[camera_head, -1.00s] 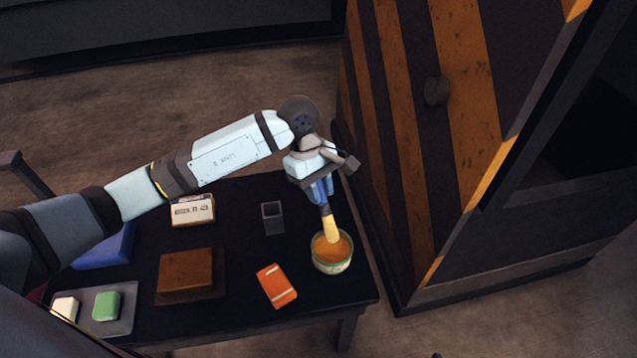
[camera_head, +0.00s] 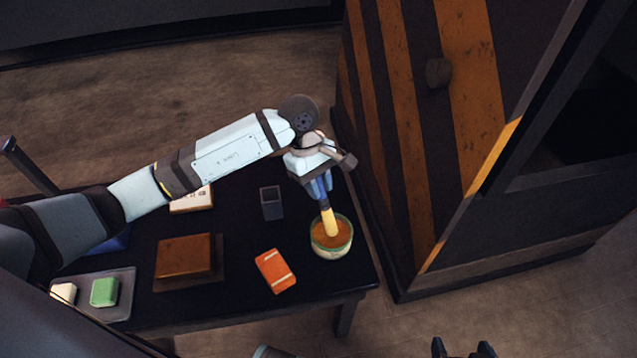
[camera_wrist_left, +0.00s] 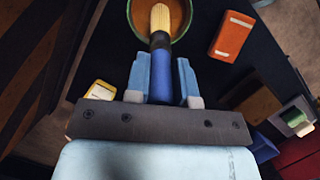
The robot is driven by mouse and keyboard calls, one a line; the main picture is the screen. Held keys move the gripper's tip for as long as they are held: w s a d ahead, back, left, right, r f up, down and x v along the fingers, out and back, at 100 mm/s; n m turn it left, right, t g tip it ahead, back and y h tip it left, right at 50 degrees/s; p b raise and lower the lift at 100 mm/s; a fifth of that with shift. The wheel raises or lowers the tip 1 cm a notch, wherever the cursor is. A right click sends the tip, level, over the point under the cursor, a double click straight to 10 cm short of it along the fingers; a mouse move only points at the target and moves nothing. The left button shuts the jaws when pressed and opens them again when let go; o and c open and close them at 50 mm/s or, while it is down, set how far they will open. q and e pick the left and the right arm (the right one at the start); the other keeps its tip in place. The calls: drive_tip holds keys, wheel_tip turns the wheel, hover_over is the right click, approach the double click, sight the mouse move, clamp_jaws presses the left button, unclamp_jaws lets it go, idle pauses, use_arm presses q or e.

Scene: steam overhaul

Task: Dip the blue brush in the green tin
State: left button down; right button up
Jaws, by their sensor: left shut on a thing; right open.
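The blue brush is held in my left gripper (camera_head: 320,188), which is shut on its blue handle (camera_wrist_left: 160,75). Its pale yellow bristles (camera_head: 329,222) point down into the green tin (camera_head: 331,253), which holds orange-brown contents. In the left wrist view the bristles (camera_wrist_left: 160,18) lie over the contents inside the tin's green rim (camera_wrist_left: 133,28). The bristle tip looks to be in or at the contents; the exact depth is hard to tell. My right gripper (camera_head: 463,349) shows at the bottom edge, open and empty, away from the table.
On the black table (camera_head: 240,300) are an orange box (camera_head: 275,271), a brown block (camera_head: 185,256), a small grey open holder (camera_head: 271,204), a labelled box (camera_head: 192,200) and a tray (camera_head: 124,298) with green and white blocks. A striped cabinet (camera_head: 420,130) stands close on the right.

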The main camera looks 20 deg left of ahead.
use_arm(q)
drive_tip(key=shift+f+b, duration=0.75)
drive_tip(key=shift+b, duration=0.2)
idle(2.1)
drive_tip(key=shift+r, duration=0.1)
drive_tip(key=shift+r+p, duration=0.6)
drive_tip(key=shift+r, duration=0.65)
drive_tip(key=shift+r+p, duration=0.75)
drive_tip(key=shift+r, duration=1.45)
